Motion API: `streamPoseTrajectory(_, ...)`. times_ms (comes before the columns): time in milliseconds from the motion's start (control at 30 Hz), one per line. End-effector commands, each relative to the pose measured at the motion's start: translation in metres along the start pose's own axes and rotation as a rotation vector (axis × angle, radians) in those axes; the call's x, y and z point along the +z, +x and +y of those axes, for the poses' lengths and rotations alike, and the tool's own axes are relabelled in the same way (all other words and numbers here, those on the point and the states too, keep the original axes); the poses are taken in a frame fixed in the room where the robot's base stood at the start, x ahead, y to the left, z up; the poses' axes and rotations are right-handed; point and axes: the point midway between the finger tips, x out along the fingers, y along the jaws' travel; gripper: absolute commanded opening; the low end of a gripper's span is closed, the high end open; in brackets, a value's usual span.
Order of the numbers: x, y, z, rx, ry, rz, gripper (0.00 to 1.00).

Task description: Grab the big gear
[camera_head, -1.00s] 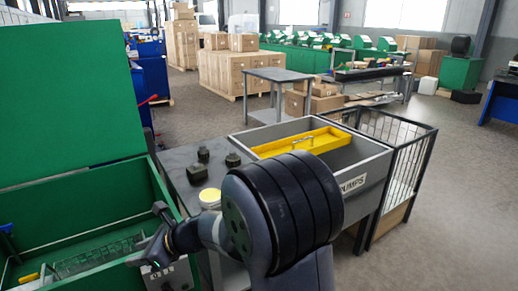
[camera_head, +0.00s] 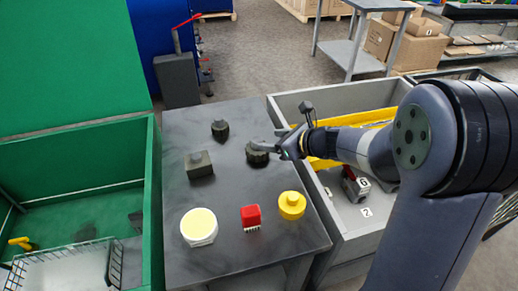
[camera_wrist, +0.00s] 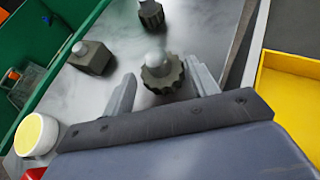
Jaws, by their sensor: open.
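A dark grey toothed gear with a light knob on top (camera_head: 257,156) stands on the dark table (camera_head: 215,258). It looks the larger of two gears. In the wrist view this gear (camera_wrist: 160,76) sits between my two spread fingers, slightly beyond their tips. My gripper (camera_head: 284,143) is open and empty, just right of the gear; its fingers also show in the wrist view (camera_wrist: 163,88). A second, smaller-looking gear (camera_head: 220,129) stands farther back on the table, apart from my fingers.
A grey square block (camera_head: 199,165), a white-and-yellow round piece (camera_head: 199,227), a red block (camera_head: 251,217) and a yellow round piece (camera_head: 291,205) share the table. A green bin (camera_head: 152,200) is at left, a grey bin (camera_head: 345,230) at right.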

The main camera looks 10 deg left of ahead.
Motion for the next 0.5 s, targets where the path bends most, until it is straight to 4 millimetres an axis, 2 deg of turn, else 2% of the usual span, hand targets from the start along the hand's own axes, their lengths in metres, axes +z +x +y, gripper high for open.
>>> streamPoseTrajectory(100,-0.001,0.021,0.001,0.003,-0.001,0.001,0.56)
streamPoseTrajectory(367,-0.002,0.043,0.003,0.002,0.000,0.001,0.56)
streamPoseTrajectory(500,-0.006,0.064,0.007,0.004,0.000,0.001,0.56)
